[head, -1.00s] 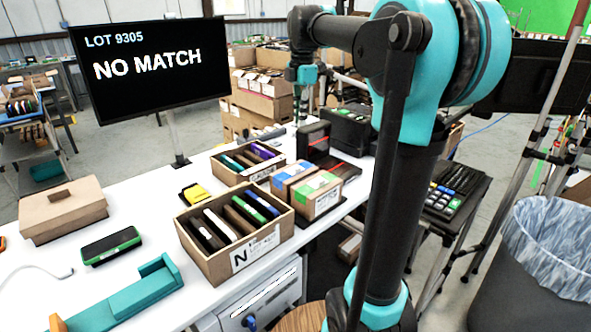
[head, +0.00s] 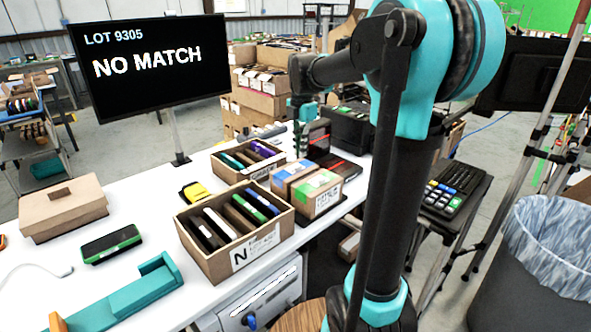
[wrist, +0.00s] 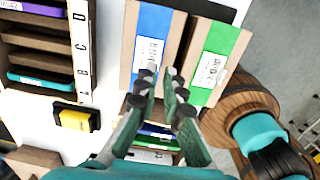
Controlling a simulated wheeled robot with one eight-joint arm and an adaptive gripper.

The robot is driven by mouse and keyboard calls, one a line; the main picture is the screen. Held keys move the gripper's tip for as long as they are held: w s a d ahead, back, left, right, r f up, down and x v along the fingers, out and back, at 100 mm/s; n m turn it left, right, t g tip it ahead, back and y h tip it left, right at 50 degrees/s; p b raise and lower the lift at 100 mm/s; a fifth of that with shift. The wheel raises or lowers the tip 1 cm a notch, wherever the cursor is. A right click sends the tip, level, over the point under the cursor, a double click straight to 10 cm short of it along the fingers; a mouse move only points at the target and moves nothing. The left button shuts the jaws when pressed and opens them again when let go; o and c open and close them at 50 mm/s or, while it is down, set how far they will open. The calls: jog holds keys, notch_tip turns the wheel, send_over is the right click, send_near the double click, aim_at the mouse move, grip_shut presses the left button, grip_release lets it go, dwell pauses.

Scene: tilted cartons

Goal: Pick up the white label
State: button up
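White labels with dark print show on two cartons in the wrist view. One label (wrist: 150,60) lies on the blue-striped carton (wrist: 141,32), and another label (wrist: 210,70) lies on the green-striped carton (wrist: 232,50). I cannot tell which one the task means. My gripper (wrist: 161,76) is open and empty, its fingertips parted over the lower part of the blue-striped carton, close to its label. In the head view my gripper (head: 303,126) is small, above the table behind the cartons. The green-striped carton's front bears a white label (head: 325,200) there.
An open carton of upright items (head: 220,262) marked N stands in front, with another open carton (head: 228,173) behind it. A yellow device (wrist: 76,120) lies beside the cartons. A black screen (head: 148,75) reads "NO MATCH". The table's left part holds a lidded box (head: 62,212).

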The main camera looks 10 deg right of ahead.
jog(key=shift+w+a+f, duration=0.1)
jog(key=shift+w+f, duration=0.05)
jog(key=shift+f, duration=2.55)
grip_shut()
jog(key=shift+r, duration=0.15)
notch_tip(320, 180, up, 26)
